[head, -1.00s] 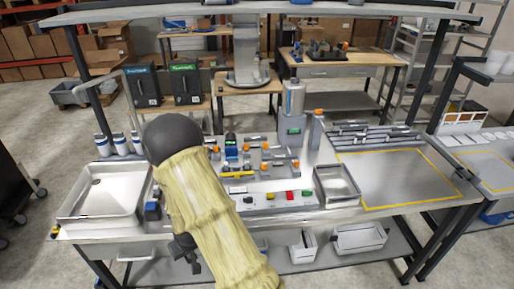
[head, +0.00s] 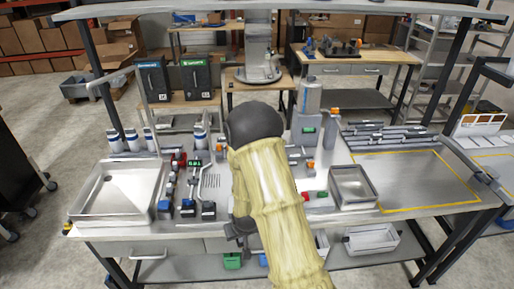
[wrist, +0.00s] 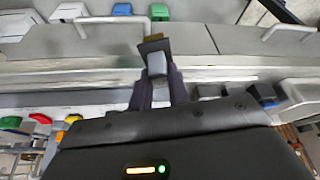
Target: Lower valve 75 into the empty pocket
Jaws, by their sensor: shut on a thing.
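My gripper (wrist: 157,95) shows in the wrist view, its two dark fingers shut on a small grey block with a dark plate and a brown edge, which I take to be the valve (wrist: 156,62). No number is readable on it. It is held in front of the bench's front edge as seen in this view. Rows of small valves (head: 188,207) stand left of the arm. I cannot make out an empty pocket.
A large metal tray (head: 117,190) is at the bench's left and a smaller tray (head: 353,187) is right of my arm. A grey dispenser column (head: 307,112) stands behind. The yellow-outlined area (head: 420,180) at right is clear. Several bins (wrist: 122,10) show in the wrist view.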

